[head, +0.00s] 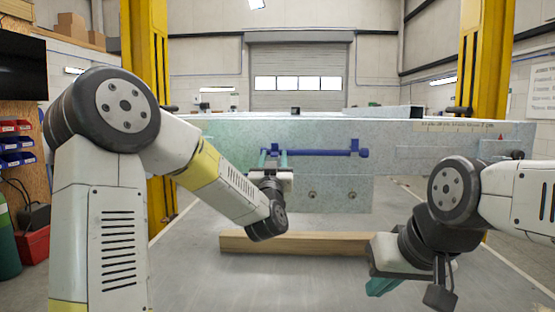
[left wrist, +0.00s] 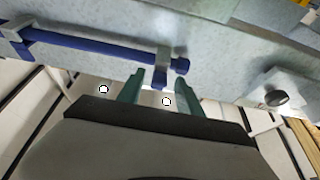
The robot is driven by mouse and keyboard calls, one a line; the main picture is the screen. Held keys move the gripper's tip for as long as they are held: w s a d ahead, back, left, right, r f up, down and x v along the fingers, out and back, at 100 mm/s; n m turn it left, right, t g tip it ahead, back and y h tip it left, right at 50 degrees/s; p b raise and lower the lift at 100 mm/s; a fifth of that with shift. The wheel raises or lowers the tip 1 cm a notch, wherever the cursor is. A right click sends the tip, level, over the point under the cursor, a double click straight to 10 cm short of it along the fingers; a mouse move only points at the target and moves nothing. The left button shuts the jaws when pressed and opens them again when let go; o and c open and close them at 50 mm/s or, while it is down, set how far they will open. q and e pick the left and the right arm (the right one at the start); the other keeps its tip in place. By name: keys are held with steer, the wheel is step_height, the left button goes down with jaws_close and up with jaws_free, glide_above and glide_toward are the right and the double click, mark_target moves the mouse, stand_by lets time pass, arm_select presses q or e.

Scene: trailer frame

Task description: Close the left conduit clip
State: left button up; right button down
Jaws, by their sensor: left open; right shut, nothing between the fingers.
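A blue conduit (head: 318,153) runs level along the grey metal trailer beam. The left conduit clip (head: 274,148) sits near its left end, partly hidden behind my left gripper. In the left wrist view, a clip (left wrist: 163,62) crosses the conduit beside its blue end cap. I cannot tell whether this clip is open or closed. My left gripper (head: 273,157) is open, its teal fingers (left wrist: 160,80) on either side of the clip's lower end; contact is unclear. My right gripper (head: 382,287) is shut and empty, low at the right, well away from the conduit.
Another clip (head: 356,146) sits near the conduit's right end. The grey beam (head: 420,140) spans the view. A wooden beam (head: 300,243) lies below it. Yellow posts (head: 148,60) stand behind on both sides. A bolt head (left wrist: 277,97) protrudes at right in the wrist view.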

arm_select(q)
steer(key=shift+c, duration=0.4)
jaws_close()
steer(key=shift+r, duration=0.15)
steer(key=r+g, duration=0.1)
steer(key=g, duration=0.1)
steer(key=shift+s+d+r+g, duration=0.1)
steer(key=shift+s+g, duration=0.05)
steer(key=shift+g, duration=0.15)
steer(key=shift+r+g, duration=0.3)
steer(key=shift+g, duration=0.65)
steer(key=shift+r+g, duration=0.25)
steer(key=shift+g, duration=1)
